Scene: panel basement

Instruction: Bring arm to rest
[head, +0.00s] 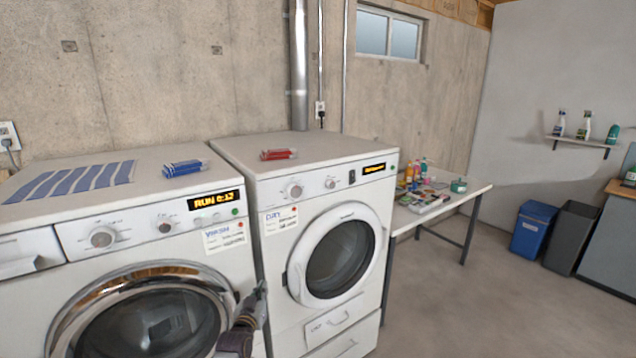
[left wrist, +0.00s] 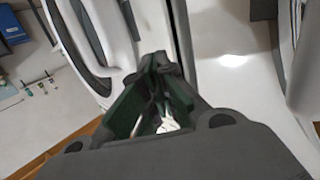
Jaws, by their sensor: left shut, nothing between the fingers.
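My left gripper (head: 255,296) is low in the head view, in front of the gap between the washer (head: 75,242) and the dryer (head: 262,177). Its fingers are shut with nothing between them. In the left wrist view the closed fingertips (left wrist: 160,62) point toward the white machine fronts, and I cannot tell whether they touch. The washer's round chrome-rimmed door is closed and its display reads RUN. The dryer's round white door is closed and its display is lit. My right gripper is in neither view.
A table (head: 462,199) with bottles stands right of the dryer. A blue bin (head: 533,230) and a dark bin (head: 571,238) stand farther right. Open floor lies at front right.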

